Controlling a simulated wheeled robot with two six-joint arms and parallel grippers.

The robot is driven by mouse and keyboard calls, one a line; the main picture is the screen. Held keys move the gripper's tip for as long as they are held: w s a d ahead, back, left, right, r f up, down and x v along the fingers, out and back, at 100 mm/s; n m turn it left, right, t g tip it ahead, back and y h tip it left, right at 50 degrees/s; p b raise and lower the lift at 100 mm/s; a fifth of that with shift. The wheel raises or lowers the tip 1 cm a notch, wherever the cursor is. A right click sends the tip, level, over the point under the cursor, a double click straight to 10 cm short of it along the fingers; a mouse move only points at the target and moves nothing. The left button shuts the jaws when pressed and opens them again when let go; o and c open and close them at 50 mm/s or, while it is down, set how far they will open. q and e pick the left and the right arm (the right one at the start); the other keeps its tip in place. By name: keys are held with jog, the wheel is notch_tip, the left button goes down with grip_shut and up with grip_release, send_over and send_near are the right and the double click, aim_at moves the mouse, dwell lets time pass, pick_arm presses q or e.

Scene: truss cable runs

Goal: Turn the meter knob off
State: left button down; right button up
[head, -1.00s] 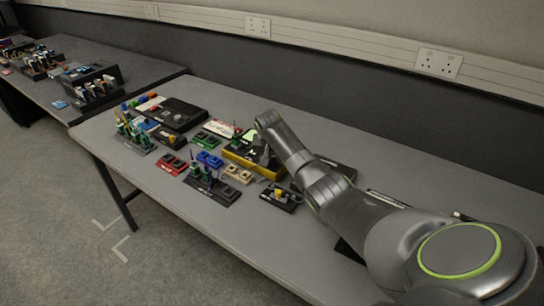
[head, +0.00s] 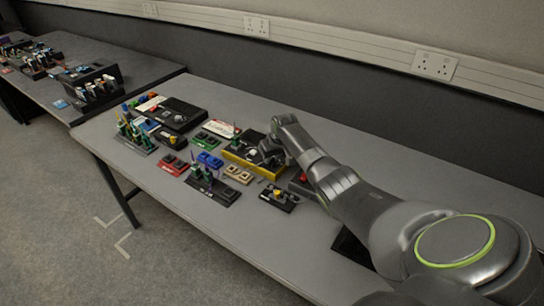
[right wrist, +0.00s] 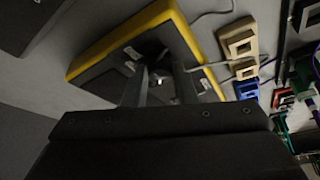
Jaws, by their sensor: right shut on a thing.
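The meter (head: 239,160) is a black box with a yellow rim on the table, with a pale round spot on its top. In the right wrist view the meter (right wrist: 172,14) fills the upper middle, with small pale labels on its dark face. My right gripper (head: 268,152) is down at the right part of the meter. In the right wrist view my right gripper (right wrist: 160,78) has both fingers at the meter's face, shut on a small dark part with a bright glint, apparently the knob. The fingers and shadow mostly hide the knob. My left gripper is not in view.
Beige (head: 238,175), blue (head: 209,159) and red (head: 175,165) blocks stand left of and in front of the meter. A small black unit with a yellow knob (head: 279,196) is in front. A cable (right wrist: 212,14) runs beside the meter.

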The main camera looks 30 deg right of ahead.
jog(key=shift+d+n, duration=0.1)
jog(key=shift+n, duration=0.5)
jog(key=o, duration=1)
jog(key=shift+s+r, duration=0.1)
jog(key=shift+r, duration=0.35)
jog(key=v, duration=1.6)
jog(key=shift+d+r, duration=0.25)
jog(key=shift+s+f, duration=0.1)
